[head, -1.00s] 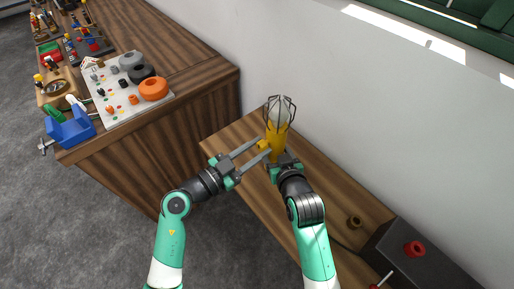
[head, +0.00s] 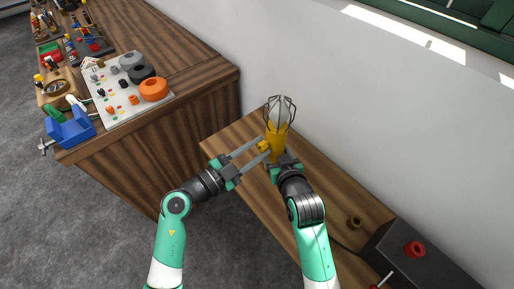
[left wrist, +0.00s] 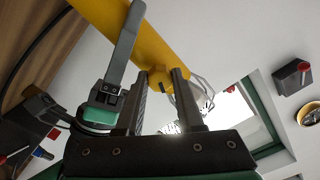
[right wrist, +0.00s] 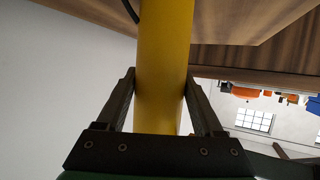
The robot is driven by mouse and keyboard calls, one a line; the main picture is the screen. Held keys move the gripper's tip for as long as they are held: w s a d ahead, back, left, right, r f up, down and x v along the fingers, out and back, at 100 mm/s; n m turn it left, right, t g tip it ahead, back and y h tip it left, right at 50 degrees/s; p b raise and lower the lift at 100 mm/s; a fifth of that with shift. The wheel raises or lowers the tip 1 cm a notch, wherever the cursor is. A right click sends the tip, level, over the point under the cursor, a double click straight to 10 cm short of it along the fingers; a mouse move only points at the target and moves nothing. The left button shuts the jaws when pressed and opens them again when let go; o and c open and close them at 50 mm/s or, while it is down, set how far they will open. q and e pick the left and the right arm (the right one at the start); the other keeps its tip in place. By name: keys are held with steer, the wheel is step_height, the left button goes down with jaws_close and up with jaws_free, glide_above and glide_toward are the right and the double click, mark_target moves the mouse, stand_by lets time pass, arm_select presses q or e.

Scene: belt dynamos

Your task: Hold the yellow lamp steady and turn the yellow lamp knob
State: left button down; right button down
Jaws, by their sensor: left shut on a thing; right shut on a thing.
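The yellow lamp (head: 276,146) stands upright on the wooden bench, with a wire cage (head: 281,112) around its bulb. Its yellow knob (head: 262,146) sticks out on the left side; it also shows in the left wrist view (left wrist: 160,78). My left gripper (head: 262,149) comes from the left and is shut on the knob, one finger on each side. My right gripper (head: 282,161) is shut on the lamp's body below the knob. In the right wrist view its fingers (right wrist: 160,90) lie on both sides of the yellow tube.
A dark box (head: 412,262) with a red knob (head: 414,248) stands on the bench at the lower right. The white wall is close behind the lamp. A wooden cabinet with a parts board (head: 122,106) stands at the left.

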arm_select(q)
steer(key=m, duration=0.6)
arm_select(e)
steer(key=shift+d+f, duration=0.1)
steer(key=shift+f, duration=0.3)
arm_select(q)
steer(key=m, duration=0.7)
steer(key=c, duration=0.5)
jaws_free()
steer(key=shift+c, duration=0.2)
arm_select(e)
steer(key=shift+s, duration=0.1)
arm_select(q)
steer(key=shift+a, duration=0.1)
steer(key=v, duration=1.2)
